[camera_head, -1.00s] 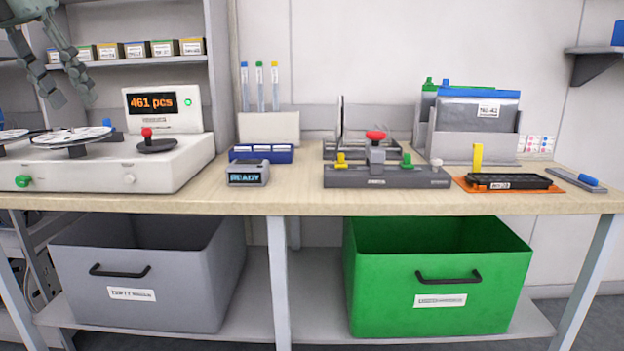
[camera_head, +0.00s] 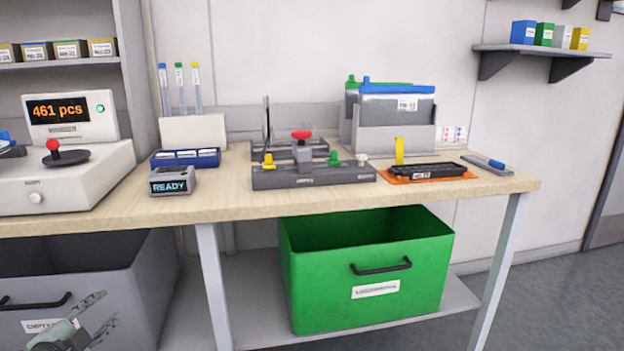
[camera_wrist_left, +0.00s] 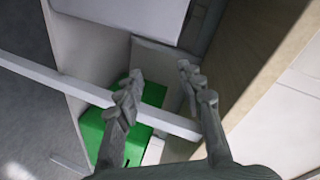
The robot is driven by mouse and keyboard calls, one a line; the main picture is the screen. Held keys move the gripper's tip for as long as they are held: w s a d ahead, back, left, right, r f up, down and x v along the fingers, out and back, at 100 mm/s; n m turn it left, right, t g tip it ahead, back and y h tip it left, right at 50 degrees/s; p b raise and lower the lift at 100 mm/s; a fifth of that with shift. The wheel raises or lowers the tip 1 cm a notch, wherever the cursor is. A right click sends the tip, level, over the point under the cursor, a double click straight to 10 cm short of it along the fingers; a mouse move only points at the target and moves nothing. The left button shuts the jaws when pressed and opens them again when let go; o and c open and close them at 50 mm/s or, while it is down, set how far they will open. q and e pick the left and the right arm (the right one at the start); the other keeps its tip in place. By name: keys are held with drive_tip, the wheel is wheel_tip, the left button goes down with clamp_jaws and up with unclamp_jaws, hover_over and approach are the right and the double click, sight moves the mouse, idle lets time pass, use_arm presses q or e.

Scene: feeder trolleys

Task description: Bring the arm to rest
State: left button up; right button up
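My left gripper (camera_head: 109,308) shows at the bottom left of the head view, low in front of the grey bin (camera_head: 140,300). Its two grey fingers are apart with nothing between them. In the left wrist view the gripper (camera_wrist_left: 158,80) is also open and empty, with a green bin (camera_wrist_left: 92,130) beyond its left finger. Most of the left arm is out of the head view. My right gripper is in neither view.
The wooden bench (camera_head: 225,208) carries a counter showing 461 pcs (camera_head: 58,108), a READY display (camera_head: 172,181), a dark fixture (camera_head: 315,176) and an orange mat (camera_head: 397,180). The green bin (camera_head: 400,300) stands on the lower shelf. Floor at the right is clear.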

use_arm(q)
drive_tip(key=s+d+f+n+g+y, duration=0.25)
drive_tip(key=s+f+n+g, duration=0.35)
drive_tip(key=f, duration=0.6)
drive_tip(key=s+d+f+n+g+h, duration=0.1)
drive_tip(key=s+d+f+n+g, duration=0.1)
drive_tip(key=s+d+f, duration=0.4)
drive_tip(key=s+d+f+n+g+h, duration=0.1)
drive_tip(key=s+d+f+g, duration=0.3)
drive_tip(key=s, duration=1)
drive_tip(key=d+f+h, duration=0.1)
drive_tip(key=d+f, duration=0.2)
drive_tip(key=d, duration=0.2)
drive_tip(key=shift+s+d+f+n, duration=0.3)
drive_tip(key=shift+n, duration=0.1)
